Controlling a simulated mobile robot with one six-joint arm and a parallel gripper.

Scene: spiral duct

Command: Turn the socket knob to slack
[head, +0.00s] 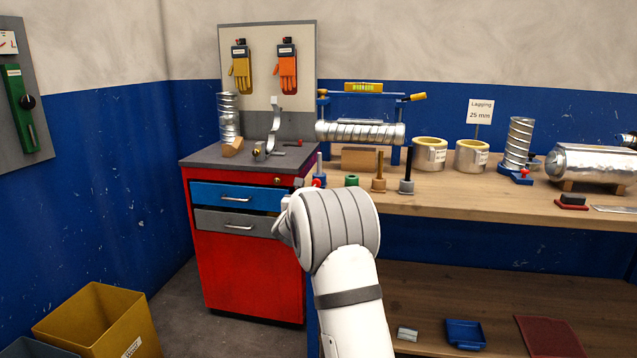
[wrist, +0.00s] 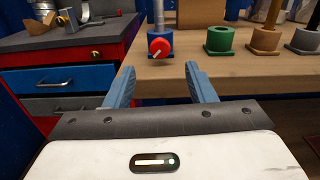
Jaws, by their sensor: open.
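A red knob (wrist: 159,48) with a pale pointer mark sits on the front of a blue socket (wrist: 157,33) near the bench's front edge; a grey rod stands upright in the socket. The mark lies slanted, its lower end to the left; I see no readable slack label. The knob also shows small in the head view (head: 318,181). My gripper (wrist: 158,66) is open and empty, its blue fingers spread either side of the knob's line and short of it, not touching. In the head view my arm hides the gripper.
Green (wrist: 221,40), brown (wrist: 264,41) and grey sockets stand in a row to the right on the wooden bench (head: 440,198). A red cabinet (head: 245,265) with blue and grey drawers stands left. Another blue stand (head: 515,177) with a red knob is farther right.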

